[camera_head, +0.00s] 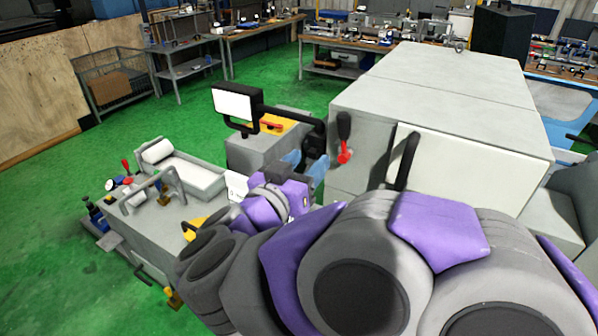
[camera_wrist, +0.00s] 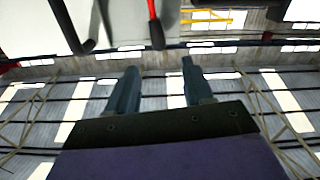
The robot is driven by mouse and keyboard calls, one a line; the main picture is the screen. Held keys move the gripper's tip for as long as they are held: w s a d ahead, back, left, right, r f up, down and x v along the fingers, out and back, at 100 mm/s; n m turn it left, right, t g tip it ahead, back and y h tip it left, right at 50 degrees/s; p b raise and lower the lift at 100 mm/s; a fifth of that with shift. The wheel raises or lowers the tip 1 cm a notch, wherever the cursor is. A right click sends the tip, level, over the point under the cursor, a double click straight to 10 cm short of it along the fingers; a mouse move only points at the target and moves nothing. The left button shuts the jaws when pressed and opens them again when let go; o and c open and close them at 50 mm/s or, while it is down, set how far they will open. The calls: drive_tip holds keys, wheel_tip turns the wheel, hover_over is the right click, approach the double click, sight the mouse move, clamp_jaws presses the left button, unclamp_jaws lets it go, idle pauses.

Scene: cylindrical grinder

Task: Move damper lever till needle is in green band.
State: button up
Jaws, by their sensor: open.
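A lever with a black grip and a red base (camera_head: 344,140) is on the front of the large grey machine housing. It also shows in the wrist view (camera_wrist: 155,27), at the top, beyond the fingertips. I cannot tell for certain whether it is the damper lever. A small red-handled lever (camera_head: 125,165) stands by a small round dial (camera_head: 110,184) on the unit at the left. The dial is too small to read, and I make out no needle or green band. My gripper (camera_head: 305,165) is open, left of and below the black-and-red lever, and apart from it. Its two fingers (camera_wrist: 158,72) have nothing between them.
A black door handle (camera_head: 404,160) stands out right of the black-and-red lever. A screen on a black arm (camera_head: 235,104) stands left of the housing. A grey tray (camera_head: 195,175) with a white roll is at the left.

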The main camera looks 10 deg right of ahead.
drive_tip(key=shift+v, duration=1.15)
idle(1.5)
